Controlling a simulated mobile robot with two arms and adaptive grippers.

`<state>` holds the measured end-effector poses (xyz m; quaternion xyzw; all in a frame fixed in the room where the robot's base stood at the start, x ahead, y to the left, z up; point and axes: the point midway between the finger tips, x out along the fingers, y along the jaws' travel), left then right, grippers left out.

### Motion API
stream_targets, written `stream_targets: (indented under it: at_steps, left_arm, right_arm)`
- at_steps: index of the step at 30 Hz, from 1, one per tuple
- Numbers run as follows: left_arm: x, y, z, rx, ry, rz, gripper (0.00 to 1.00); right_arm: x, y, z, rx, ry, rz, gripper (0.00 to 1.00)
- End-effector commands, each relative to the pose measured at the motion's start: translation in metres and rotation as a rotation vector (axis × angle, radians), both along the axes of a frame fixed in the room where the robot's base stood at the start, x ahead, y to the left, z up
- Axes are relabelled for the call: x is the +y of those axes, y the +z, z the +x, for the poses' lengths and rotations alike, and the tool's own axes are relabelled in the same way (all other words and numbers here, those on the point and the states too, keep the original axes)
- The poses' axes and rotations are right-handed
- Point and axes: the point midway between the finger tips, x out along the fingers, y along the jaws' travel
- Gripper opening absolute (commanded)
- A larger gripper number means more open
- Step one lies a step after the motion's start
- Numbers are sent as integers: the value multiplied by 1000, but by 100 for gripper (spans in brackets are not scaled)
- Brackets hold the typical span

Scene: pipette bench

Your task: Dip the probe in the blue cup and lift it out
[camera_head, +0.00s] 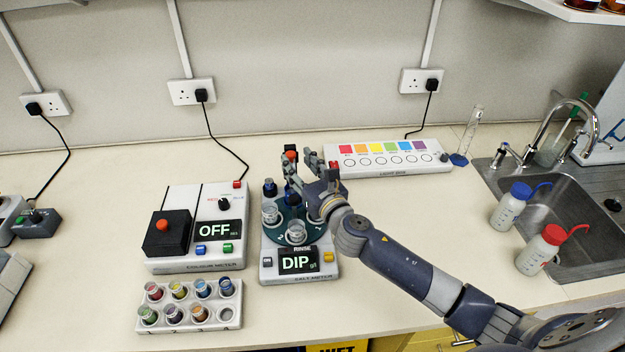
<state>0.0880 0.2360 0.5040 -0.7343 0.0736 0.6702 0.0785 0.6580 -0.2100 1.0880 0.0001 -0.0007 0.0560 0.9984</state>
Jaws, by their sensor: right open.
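The salt meter (268,272) stands mid-bench, its display reading "DIP". Its dark round platform (272,240) carries clear cups (296,232) and a small dark blue container (269,187). A dark upright part with a red top (291,156), perhaps the probe, rises at the back of the meter. My right gripper (298,168) is open at this part, its fingers close to the red top. I cannot tell whether they touch it. The gripper hides the platform's back right side, and I cannot tell which cup there is the blue one. My left gripper is not in view.
The colour meter (195,262), reading "OFF", stands left of the salt meter. A white rack (190,325) of several coloured cups is in front. A light box (395,168) stands behind right. Wash bottles (541,250) stand by the sink (560,195). Bench right of my arm is clear.

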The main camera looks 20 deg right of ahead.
Motion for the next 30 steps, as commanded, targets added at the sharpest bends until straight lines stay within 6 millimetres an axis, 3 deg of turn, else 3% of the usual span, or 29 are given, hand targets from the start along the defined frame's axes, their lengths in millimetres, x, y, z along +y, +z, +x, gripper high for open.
stream_targets:
  at_steps: [6,12,18,30]
  left_arm:
    - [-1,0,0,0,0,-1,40]
    - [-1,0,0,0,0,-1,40]
    - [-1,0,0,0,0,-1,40]
    - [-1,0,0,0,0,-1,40]
  right_arm:
    - [-5,-1,-46,2,2,-1,40]
    - [-8,0,-72,1,0,0,40]
    - [-10,1,-82,-2,0,-2,40]
    - [-9,1,-82,-2,0,-1,40]
